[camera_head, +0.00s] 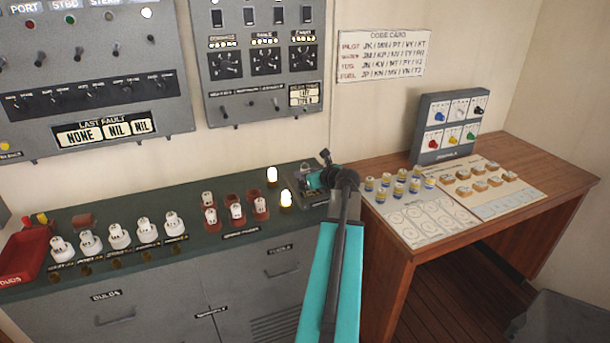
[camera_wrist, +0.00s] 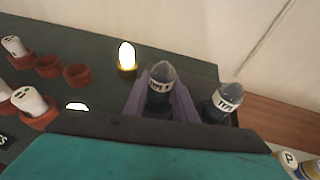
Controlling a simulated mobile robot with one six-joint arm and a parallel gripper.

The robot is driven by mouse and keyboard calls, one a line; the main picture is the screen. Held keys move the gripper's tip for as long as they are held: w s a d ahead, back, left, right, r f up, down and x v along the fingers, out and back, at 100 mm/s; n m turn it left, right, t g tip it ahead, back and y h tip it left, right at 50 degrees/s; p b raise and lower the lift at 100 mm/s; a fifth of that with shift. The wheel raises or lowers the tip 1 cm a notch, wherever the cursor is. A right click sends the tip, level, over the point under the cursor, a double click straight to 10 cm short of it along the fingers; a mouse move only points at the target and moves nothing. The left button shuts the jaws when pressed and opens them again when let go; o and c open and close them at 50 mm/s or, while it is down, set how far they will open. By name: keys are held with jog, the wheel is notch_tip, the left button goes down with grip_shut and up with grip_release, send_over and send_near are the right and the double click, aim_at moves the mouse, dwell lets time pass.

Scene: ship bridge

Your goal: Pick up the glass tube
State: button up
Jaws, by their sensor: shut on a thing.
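Two dark glass tubes with clear pointed tops and white "TYPE" labels show in the wrist view. One glass tube (camera_wrist: 161,90) is between the two purple fingers of my gripper (camera_wrist: 163,99), which is shut on it. The other glass tube (camera_wrist: 223,101) stands just to the right, outside the fingers. The lower parts of both tubes are hidden by my gripper, so I cannot tell whether the held one is lifted. In the head view my gripper (camera_head: 317,181) is at the right end of the green counter, and the arm hides much there.
A lit yellow lamp (camera_wrist: 127,58) stands close left of the fingers. Red sockets (camera_wrist: 76,75) and white labelled bulbs (camera_head: 119,235) are farther left on the counter (camera_head: 140,268). A wooden table (camera_head: 545,165) with several small jars and cards adjoins on the right.

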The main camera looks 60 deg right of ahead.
aim_at(307, 165)
jog(key=shift+r, duration=0.1)
jog(key=shift+r+b, duration=0.55)
jog(key=shift+r, duration=1.15)
jog(key=s+a+b, duration=0.1)
jog(key=s+a, duration=0.2)
jog(key=s, duration=0.4)
jog(key=s+a+r+b, duration=0.1)
jog(key=s+a+b, duration=0.1)
jog(key=s+a, duration=0.2)
jog(key=s, duration=0.3)
jog(key=shift+a+r, duration=0.15)
jog(key=shift+a, duration=0.05)
